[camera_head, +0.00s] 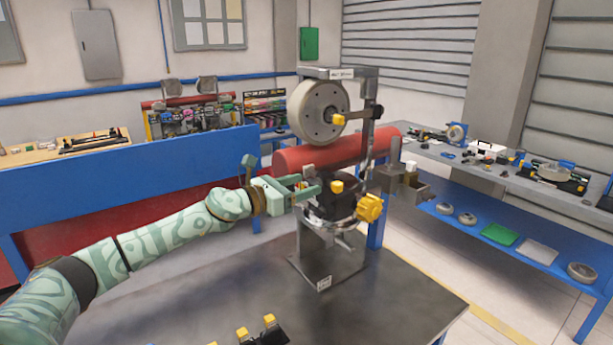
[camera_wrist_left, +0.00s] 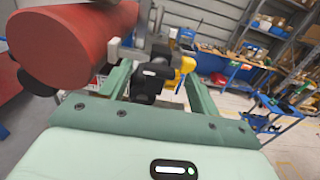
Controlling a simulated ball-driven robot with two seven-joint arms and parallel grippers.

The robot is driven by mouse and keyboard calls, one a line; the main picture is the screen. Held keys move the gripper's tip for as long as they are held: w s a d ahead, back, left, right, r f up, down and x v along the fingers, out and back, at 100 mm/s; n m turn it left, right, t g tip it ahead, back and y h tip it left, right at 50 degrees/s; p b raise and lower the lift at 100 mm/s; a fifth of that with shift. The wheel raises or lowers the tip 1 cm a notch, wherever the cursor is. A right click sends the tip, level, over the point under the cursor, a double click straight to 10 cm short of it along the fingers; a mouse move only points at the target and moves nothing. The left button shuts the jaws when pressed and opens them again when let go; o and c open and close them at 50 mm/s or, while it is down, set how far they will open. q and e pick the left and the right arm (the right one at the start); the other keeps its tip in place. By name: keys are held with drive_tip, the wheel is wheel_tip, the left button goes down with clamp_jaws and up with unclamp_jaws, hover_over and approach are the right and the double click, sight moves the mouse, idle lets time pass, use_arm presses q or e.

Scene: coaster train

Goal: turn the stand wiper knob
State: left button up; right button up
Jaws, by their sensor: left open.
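A grey metal stand (camera_head: 329,282) stands on the dark table and carries a large pale wheel (camera_head: 317,111) near its top. It has several yellow knobs: one at the wheel's hub (camera_head: 338,120), a block-shaped one (camera_head: 337,187) lower down, and a larger lobed one (camera_head: 370,207) at the lower right. I cannot tell which is the wiper knob. My left gripper (camera_head: 312,190) is open at the left of the stand's black middle part. In the left wrist view, black parts (camera_wrist_left: 150,80) show between its fingers, and yellow (camera_wrist_left: 184,66) shows near the right finger. My right gripper is not in view.
A red cylinder (camera_head: 295,158) lies behind the stand; it looms large in the left wrist view (camera_wrist_left: 70,45). Small yellow-topped parts (camera_head: 270,320) sit at the dark table's (camera_head: 215,290) front. A blue-framed bench (camera_head: 500,187) stands at the right.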

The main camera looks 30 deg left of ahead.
use_arm(q)
drive_tip(key=shift+x, duration=1)
drive_tip(key=c, duration=1)
